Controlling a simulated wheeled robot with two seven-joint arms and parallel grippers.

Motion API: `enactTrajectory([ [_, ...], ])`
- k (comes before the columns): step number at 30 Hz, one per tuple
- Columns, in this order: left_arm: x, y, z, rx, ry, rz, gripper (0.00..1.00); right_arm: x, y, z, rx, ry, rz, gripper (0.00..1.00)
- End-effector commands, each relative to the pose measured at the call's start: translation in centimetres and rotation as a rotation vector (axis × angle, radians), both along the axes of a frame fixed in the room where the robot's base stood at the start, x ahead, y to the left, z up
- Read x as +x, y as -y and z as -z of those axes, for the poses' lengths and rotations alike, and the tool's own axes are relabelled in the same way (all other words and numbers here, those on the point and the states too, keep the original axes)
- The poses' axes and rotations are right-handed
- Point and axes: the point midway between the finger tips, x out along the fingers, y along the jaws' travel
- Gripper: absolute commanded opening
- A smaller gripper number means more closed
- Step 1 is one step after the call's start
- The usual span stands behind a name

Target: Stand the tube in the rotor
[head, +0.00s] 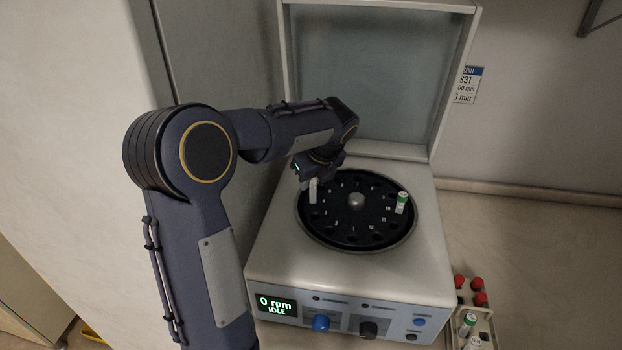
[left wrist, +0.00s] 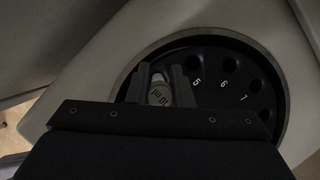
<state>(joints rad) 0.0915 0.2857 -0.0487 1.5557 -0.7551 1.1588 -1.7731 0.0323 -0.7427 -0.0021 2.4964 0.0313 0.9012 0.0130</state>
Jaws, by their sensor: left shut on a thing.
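The centrifuge rotor (head: 340,213) is a black disc with numbered holes and a pale central hub. My left gripper (head: 312,181) is shut on a pale tube (head: 313,192) over the rotor's left side. The tube looks about upright in the head view. In the left wrist view the tube (left wrist: 159,95) sits between the two fingers, beside the hole marked 5 on the rotor (left wrist: 238,82). I cannot tell whether its lower end is in a hole or just above one. Another tube (head: 402,203), green-capped, stands in the rotor's right side. My right gripper is out of view.
The centrifuge (head: 270,238) has its lid (head: 380,75) raised behind the rotor; its display (head: 276,304) reads 0 rpm, IDLE. A rack (head: 487,318) with red-capped and green-capped tubes stands at the lower right. A cabinet wall is close on the left.

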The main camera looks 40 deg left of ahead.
Motion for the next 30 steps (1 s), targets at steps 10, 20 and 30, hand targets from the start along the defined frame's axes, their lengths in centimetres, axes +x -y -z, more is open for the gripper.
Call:
enactTrajectory([
  [10,0.0,0.0,1.1,0.000,-0.001,0.000,0.00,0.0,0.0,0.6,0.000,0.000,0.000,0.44],
  [20,0.0,0.0,2.0,0.000,0.000,0.000,0.00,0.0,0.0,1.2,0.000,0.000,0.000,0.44],
  [30,0.0,0.0,2.3,0.000,0.000,0.000,0.00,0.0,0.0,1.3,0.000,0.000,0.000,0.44],
])
